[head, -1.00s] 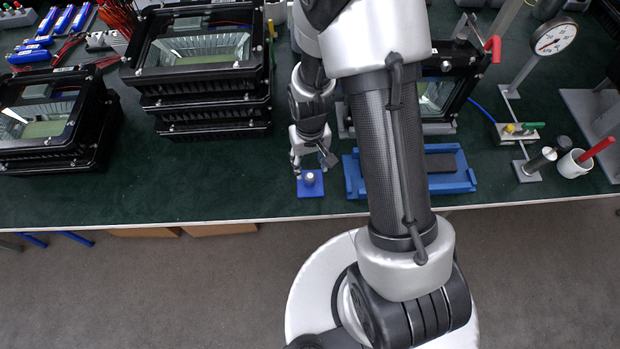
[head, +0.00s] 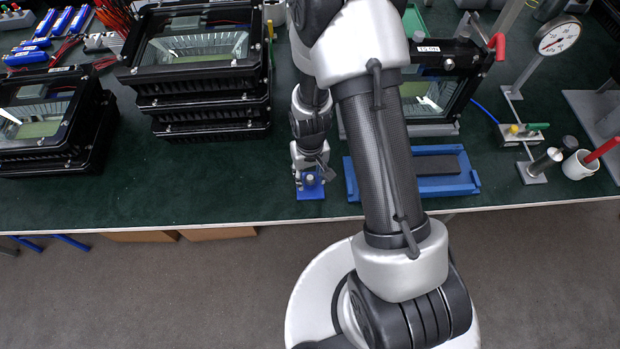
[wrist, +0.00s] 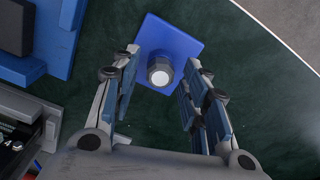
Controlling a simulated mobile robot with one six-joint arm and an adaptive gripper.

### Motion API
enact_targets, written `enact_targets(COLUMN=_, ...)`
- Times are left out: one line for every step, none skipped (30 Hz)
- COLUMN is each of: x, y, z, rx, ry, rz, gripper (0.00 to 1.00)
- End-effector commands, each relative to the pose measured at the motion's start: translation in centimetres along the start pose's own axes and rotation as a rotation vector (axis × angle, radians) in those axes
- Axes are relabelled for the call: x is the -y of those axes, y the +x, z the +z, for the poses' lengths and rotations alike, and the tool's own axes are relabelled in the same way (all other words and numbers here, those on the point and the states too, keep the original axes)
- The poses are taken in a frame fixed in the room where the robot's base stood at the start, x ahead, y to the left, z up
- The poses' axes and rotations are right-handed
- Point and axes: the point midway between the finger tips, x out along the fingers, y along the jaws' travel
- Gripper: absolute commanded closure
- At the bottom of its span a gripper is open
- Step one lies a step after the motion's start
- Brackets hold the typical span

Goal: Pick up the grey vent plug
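The grey vent plug (wrist: 160,75) stands on a small blue plate (wrist: 172,37) near the front edge of the bench. It has a hex-shaped body and a pale round top. In the head view the plug (head: 310,178) shows small on the blue plate (head: 311,194). My gripper (wrist: 163,70) is open, with one finger on each side of the plug. In the wrist view gaps show between the plug and both fingers. In the head view my gripper (head: 310,181) is low over the plate and partly hides it.
A blue tray (head: 471,185) with a dark pad lies just right of my gripper. Stacked black floodlight housings (head: 205,110) stand to the left. A dial gauge on a stand (head: 558,38) and a white cup (head: 578,165) are at the right. Bench left of the plate is clear.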

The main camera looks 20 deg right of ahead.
Motion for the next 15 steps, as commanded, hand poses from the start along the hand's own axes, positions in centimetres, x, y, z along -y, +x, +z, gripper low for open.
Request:
enact_targets(x=0.00, y=-0.01, z=0.01, rx=0.000, ry=0.000, rz=0.000, gripper=0.65)
enact_targets(x=0.00, y=-0.01, z=0.01, rx=0.000, ry=0.000, rz=0.000, gripper=0.67)
enact_targets(x=0.00, y=0.00, z=0.02, rx=0.000, ry=0.000, rz=0.000, gripper=0.69)
enact_targets(x=0.00, y=-0.01, z=0.02, rx=0.000, ry=0.000, rz=0.000, gripper=0.71)
enact_targets(x=0.00, y=0.00, z=0.02, rx=0.000, ry=0.000, rz=0.000, gripper=0.73)
enact_targets(x=0.00, y=-0.01, z=0.02, rx=0.000, ry=0.000, rz=0.000, gripper=0.76)
enact_targets(x=0.00, y=0.00, z=0.02, rx=0.000, ry=0.000, rz=0.000, gripper=0.78)
enact_targets(x=0.00, y=0.00, z=0.02, rx=0.000, ry=0.000, rz=0.000, gripper=0.80)
enact_targets(x=0.00, y=0.00, z=0.02, rx=0.000, ry=0.000, rz=0.000, gripper=0.82)
enact_targets(x=0.00, y=0.00, z=0.02, rx=0.000, ry=0.000, rz=0.000, gripper=0.84)
enact_targets(x=0.00, y=0.00, z=0.02, rx=0.000, ry=0.000, rz=0.000, gripper=0.86)
enact_targets(x=0.00, y=0.00, z=0.02, rx=0.000, ry=0.000, rz=0.000, gripper=0.89)
enact_targets(x=0.00, y=0.00, z=0.02, rx=0.000, ry=0.000, rz=0.000, gripper=0.91)
enact_targets(x=0.00, y=0.00, z=0.02, rx=0.000, ry=0.000, rz=0.000, gripper=0.93)
enact_targets(x=0.00, y=0.00, z=0.02, rx=0.000, ry=0.000, rz=0.000, gripper=0.93)
